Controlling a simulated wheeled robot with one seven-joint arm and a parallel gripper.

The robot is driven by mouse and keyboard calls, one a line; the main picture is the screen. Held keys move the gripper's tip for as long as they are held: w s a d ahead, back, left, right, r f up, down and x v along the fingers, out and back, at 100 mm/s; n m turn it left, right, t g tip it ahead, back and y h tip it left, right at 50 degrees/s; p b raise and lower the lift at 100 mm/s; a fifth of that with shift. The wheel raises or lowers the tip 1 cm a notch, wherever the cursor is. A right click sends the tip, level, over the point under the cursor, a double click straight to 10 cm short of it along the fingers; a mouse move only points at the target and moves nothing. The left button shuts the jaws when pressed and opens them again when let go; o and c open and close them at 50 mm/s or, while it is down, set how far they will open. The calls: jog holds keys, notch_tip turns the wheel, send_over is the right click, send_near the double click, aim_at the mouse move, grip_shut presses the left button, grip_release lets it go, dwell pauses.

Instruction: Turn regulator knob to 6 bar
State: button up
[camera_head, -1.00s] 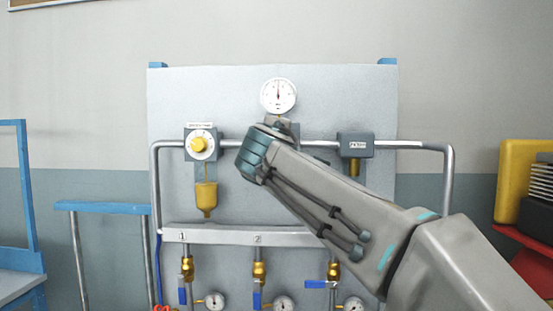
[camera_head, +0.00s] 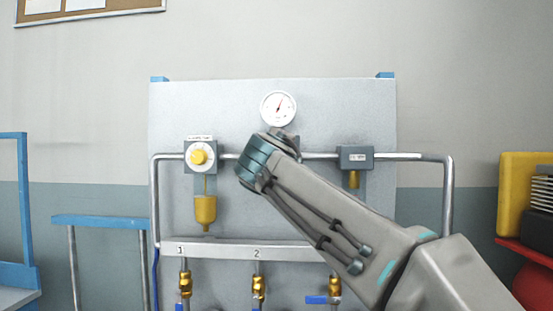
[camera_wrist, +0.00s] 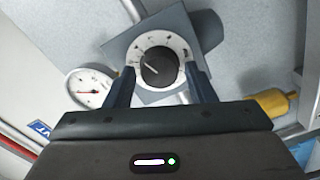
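The regulator knob (camera_wrist: 159,67) is round and dark with a white pointer line, set in a white dial ring (camera_wrist: 146,42) in the wrist view. The line points to the upper left; the dial figures are too small to read. My gripper (camera_wrist: 160,68) has one finger on each side of the knob, with strips of white dial showing between fingers and knob. In the head view my wrist hides the knob and fingers. The pressure gauge (camera_head: 278,108) is above my wrist, its needle slightly right of straight up. The gauge also shows in the wrist view (camera_wrist: 88,90).
A yellow-knobbed unit (camera_head: 199,156) with a yellow bowl (camera_head: 205,211) is left of my wrist. A grey box (camera_head: 355,157) is to the right on the pipe. Numbered valves (camera_head: 258,287) line the lower panel. A blue rail (camera_head: 100,222) stands at left.

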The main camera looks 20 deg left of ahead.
jog(key=shift+o, duration=0.2)
jog(key=b+v, duration=0.2)
jog(key=v, duration=1.1)
jog(key=shift+s, duration=0.4)
jog(key=shift+f, duration=0.1)
